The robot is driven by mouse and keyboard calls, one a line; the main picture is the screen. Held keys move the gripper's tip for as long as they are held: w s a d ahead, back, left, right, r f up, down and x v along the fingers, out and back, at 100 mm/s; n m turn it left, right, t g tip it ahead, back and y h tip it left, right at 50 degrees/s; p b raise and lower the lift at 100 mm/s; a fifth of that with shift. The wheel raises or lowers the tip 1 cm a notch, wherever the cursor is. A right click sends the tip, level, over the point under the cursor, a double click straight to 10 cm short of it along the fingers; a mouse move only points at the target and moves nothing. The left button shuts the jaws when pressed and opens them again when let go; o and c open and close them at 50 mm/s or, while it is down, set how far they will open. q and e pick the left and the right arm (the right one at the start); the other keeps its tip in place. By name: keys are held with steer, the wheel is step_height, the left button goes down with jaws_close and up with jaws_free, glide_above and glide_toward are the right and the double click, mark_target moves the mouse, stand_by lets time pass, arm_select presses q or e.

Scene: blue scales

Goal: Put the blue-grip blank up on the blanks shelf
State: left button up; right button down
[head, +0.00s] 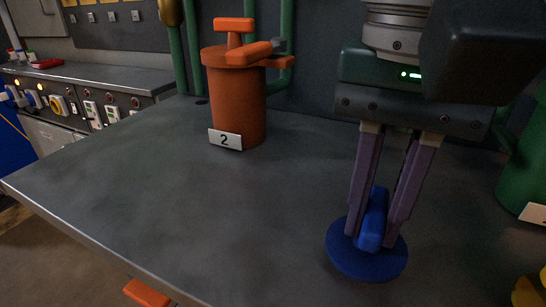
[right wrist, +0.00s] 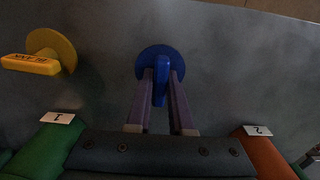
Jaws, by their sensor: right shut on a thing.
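The blue-grip blank is a blue disc with an upright blue bar grip (head: 367,262). In the head view it is at the lower right over the grey table; I cannot tell whether it touches the top. My right gripper (head: 379,240) points down and is shut on the bar, one finger on each side. The right wrist view also shows the blue blank (right wrist: 154,55) between the fingers (right wrist: 161,88). My left gripper is not in view. I see no blanks shelf in these frames.
An orange cylinder with handles (head: 237,105) and a "2" tag (head: 225,139) stands at the back. A green one (head: 525,165) is at the right edge. A yellow blank (right wrist: 52,48) lies to one side. The table's left and middle (head: 150,190) are clear.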

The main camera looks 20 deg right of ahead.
steer(key=shift+f, duration=0.15)
steer(key=c, duration=0.8)
jaws_free()
